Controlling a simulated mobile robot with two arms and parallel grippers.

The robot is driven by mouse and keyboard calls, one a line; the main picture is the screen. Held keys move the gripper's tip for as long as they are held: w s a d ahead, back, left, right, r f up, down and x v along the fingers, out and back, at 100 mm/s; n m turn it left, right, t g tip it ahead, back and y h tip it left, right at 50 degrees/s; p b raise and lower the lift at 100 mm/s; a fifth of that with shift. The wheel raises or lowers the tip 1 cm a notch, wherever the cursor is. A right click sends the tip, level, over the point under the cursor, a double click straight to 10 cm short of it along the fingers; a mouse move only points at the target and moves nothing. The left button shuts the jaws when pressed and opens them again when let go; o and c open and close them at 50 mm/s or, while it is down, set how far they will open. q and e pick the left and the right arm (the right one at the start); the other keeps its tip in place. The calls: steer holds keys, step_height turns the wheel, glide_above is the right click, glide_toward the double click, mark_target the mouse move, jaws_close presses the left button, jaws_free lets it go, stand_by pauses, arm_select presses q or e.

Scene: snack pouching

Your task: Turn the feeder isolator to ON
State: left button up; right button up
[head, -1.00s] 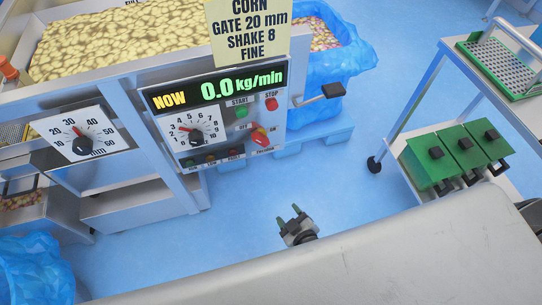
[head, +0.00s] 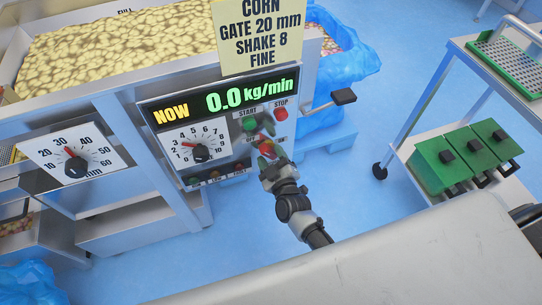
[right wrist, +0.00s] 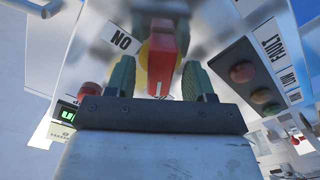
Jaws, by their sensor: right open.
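The feeder isolator (head: 267,149) is a red handle on a yellow plate, at the lower right of the feeder's control panel. My right gripper (head: 268,160) is at the panel in front of it and partly covers it. In the right wrist view, the red handle (right wrist: 163,50) stands between the two green fingers of my open right gripper (right wrist: 160,80). A gap shows on each side of the handle near the fingertips. An ON label (right wrist: 122,42) is left of the handle in that view. My left gripper is not in view.
Green START (head: 249,124) and red STOP (head: 281,114) buttons sit just above the isolator. A dial (head: 201,153) is to its left, with indicator lamps below. The display (head: 225,100) reads 0.0 kg/min. A black-ended lever (head: 343,97) sticks out right of the panel.

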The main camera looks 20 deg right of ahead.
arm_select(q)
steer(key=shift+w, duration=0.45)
arm_select(e)
steer(key=shift+w, duration=0.2)
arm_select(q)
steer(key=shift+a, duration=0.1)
arm_select(e)
steer(key=c, duration=0.9)
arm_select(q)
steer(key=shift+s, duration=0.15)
